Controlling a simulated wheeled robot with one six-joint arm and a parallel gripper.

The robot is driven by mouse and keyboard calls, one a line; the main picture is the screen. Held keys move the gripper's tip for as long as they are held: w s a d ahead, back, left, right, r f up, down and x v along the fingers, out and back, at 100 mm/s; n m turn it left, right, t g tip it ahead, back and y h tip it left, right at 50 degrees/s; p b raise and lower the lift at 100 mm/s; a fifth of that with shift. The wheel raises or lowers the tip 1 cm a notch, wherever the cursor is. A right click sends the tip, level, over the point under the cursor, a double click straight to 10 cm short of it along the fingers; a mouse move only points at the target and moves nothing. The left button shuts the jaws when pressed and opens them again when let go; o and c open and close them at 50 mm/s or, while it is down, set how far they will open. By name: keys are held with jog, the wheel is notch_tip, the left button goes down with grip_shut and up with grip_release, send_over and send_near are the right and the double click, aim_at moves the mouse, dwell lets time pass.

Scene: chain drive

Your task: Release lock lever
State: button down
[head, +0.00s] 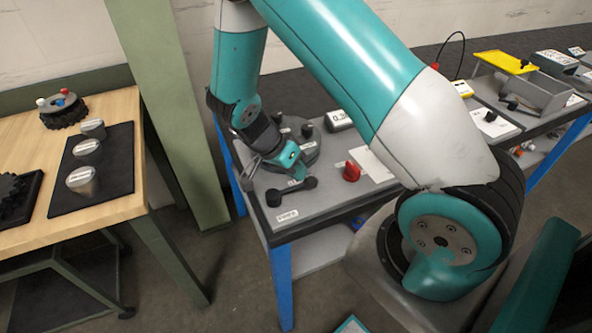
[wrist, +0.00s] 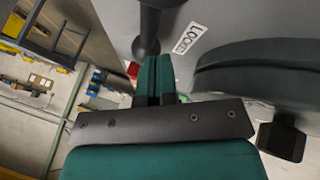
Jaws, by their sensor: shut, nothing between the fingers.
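The lock lever (head: 290,190) is a black bar with a round knob at each end, near the front left of the grey bench. In the wrist view the lever (wrist: 148,20) runs down from the top edge, with a knob just beyond my fingertips. My gripper (head: 300,174) points down at the lever's far side. In the wrist view my gripper's teal fingers (wrist: 155,75) are together and empty, close to the knob. I cannot tell whether they touch it. A white label (wrist: 188,38) with letters reading like "LOCK" lies beside the lever.
A dark round plate (head: 308,154) with black knobs stands behind my gripper. A red knob (head: 351,172) and a white sheet (head: 372,164) are to the right. The wooden table (head: 120,105) at left holds a black mat (head: 113,170) with metal cylinders.

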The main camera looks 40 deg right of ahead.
jog(key=shift+s+m+g+b, duration=0.3)
jog(key=shift+s+m, duration=0.1)
jog(key=shift+m, duration=0.2)
jog(key=shift+s+f+m+g+y+b, duration=0.1)
jog(key=shift+s+m+g+y+b, duration=0.25)
jog(key=shift+s+m+y, duration=0.25)
jog(key=shift+s+a+m+g+y+b, duration=0.25)
jog(key=shift+s+m+g+y+b, duration=0.25)
jog(key=shift+m, duration=0.7)
jog(key=shift+s+a+m+y, duration=0.35)
jog(key=shift+s+m, duration=0.25)
jog(key=shift+m, duration=0.3)
jog(key=shift+s+a, duration=0.15)
jog(key=shift+s, duration=0.2)
